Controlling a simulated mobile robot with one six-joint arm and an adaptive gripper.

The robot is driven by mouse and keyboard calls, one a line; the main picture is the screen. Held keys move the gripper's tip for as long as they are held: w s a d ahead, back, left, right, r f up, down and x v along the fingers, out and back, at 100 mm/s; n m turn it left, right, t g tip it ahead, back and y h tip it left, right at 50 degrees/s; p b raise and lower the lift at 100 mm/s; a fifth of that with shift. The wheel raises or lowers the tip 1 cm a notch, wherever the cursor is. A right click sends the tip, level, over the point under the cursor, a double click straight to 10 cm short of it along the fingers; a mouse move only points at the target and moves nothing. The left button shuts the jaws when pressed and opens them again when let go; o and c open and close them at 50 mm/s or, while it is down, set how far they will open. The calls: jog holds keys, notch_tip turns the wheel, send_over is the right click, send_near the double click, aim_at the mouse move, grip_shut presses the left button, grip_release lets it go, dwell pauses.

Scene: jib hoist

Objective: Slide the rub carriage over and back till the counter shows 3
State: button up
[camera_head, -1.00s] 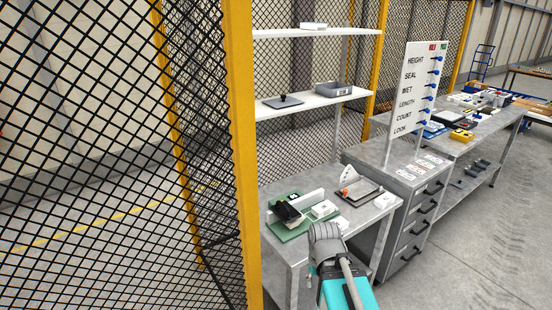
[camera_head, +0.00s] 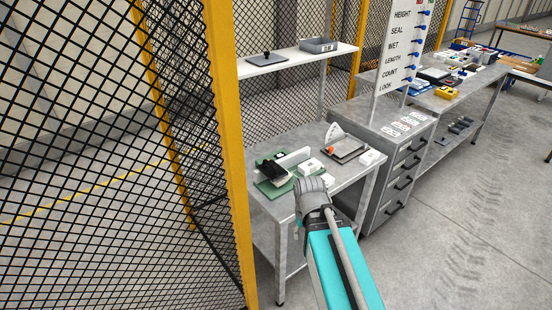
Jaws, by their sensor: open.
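The rub rig appears to be the green base plate (camera_head: 268,189) on the metal bench, left of centre. A black block (camera_head: 273,171), perhaps the rub carriage, sits tilted on it, in front of an upright white bar (camera_head: 293,157). A small white box (camera_head: 309,166) stands at the right end of the bar; I cannot tell if it is the counter, and no number is readable. My teal and grey arm reaches up from the bottom, its grey joint overlapping the bench's front edge. My gripper is not visible.
Right of the rig is a dark plate (camera_head: 345,149) with a white dial and orange knob, beside a white block (camera_head: 371,157). A yellow post (camera_head: 227,150) and mesh fence stand left. A drawer cabinet (camera_head: 393,160) stands right. Open floor lies at lower right.

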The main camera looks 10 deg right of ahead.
aim_at(270, 164)
jog(key=w+a+r+n+t+p, duration=0.1)
jog(key=w+r+p, duration=0.3)
jog(key=w, duration=0.5)
jog(key=w+a+r+n+t+p, duration=0.2)
jog(key=w+a+r+n+p, duration=0.1)
jog(key=w, duration=0.7)
jog(key=w+a+r+n+t+p, duration=0.2)
jog(key=w+r+p, duration=0.3)
jog(key=w+r, duration=0.2)
jog(key=w, duration=0.2)
jog(key=shift+w, duration=0.35)
jog(key=shift+f, duration=0.1)
jog(key=b+x, duration=1.2)
jog(key=x, duration=0.1)
jog(key=shift+w+a+f, duration=0.1)
jog(key=shift+a+f, duration=0.1)
jog(key=shift+f, duration=0.05)
grip_shut()
